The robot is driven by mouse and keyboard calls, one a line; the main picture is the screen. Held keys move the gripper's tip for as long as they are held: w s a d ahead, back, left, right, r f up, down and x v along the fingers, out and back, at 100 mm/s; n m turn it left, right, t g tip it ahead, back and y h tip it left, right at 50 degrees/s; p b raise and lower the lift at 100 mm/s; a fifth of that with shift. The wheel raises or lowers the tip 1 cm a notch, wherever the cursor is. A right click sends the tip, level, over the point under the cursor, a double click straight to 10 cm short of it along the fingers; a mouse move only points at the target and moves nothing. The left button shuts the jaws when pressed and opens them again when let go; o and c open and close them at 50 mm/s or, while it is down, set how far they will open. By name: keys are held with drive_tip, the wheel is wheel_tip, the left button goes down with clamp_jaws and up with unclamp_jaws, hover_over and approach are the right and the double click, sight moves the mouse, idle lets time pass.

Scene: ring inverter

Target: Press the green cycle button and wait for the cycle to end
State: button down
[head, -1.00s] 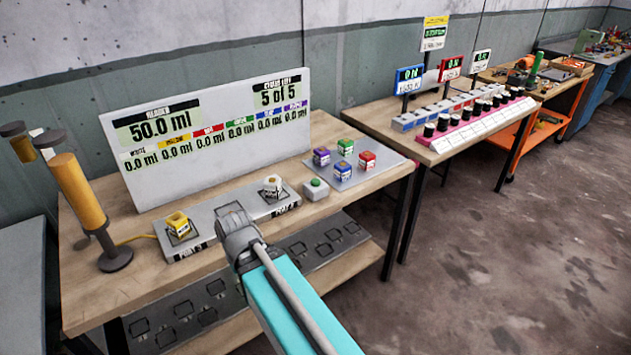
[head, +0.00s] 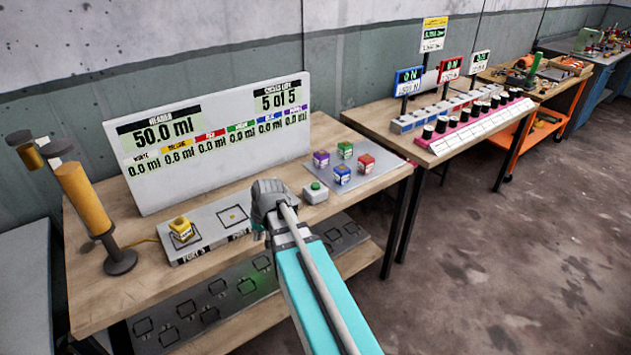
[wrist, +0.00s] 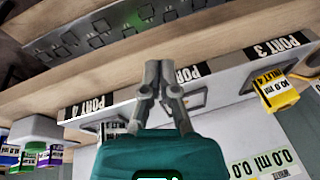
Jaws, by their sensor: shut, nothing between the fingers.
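The green cycle button (head: 315,187) sits on a small grey box on the bench, right of the port strip (head: 205,232). My gripper (head: 258,232) points down over the right part of that strip, left of the button and apart from it. In the wrist view its fingers (wrist: 160,68) are together and empty. The button box (wrist: 36,130) shows at the left there. The white display board (head: 215,135) reads 50.0 ml and 5 of 5, with 0.0 ml in the coloured columns.
A yellow cube (head: 181,229) stands on the left port. A white cube (wrist: 113,130) stands by PORT 4, hidden behind my gripper in the head view. Several coloured cubes stand on a grey mat (head: 370,190) right of the button. A yellow cylinder stand (head: 90,200) is at the left.

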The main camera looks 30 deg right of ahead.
drive_tip(key=w+d+r+m+t+p, duration=0.1)
drive_tip(key=w+d+r+t+p, duration=0.1)
drive_tip(key=w+d+r, duration=0.3)
drive_tip(key=w+d+r+m+t+p, duration=0.1)
drive_tip(key=w+d, duration=0.2)
drive_tip(key=d, duration=0.5)
wheel_tip(320, 180, up, 6)
drive_tip(key=m+t+p, duration=0.3)
hover_over(316, 185)
drive_tip(key=shift+f+h, duration=0.2)
drive_tip(key=shift+h, duration=0.2)
drive_tip(key=shift+f, duration=0.1)
wheel_tip(316, 185, down, 9)
drive_tip(key=b, duration=0.8)
drive_tip(key=shift+r+b, duration=0.2)
drive_tip(key=shift+b, duration=0.1)
drive_tip(key=shift+f, duration=0.1)
drive_tip(key=shift+f+b, duration=0.3)
drive_tip(key=shift+b, duration=0.1)
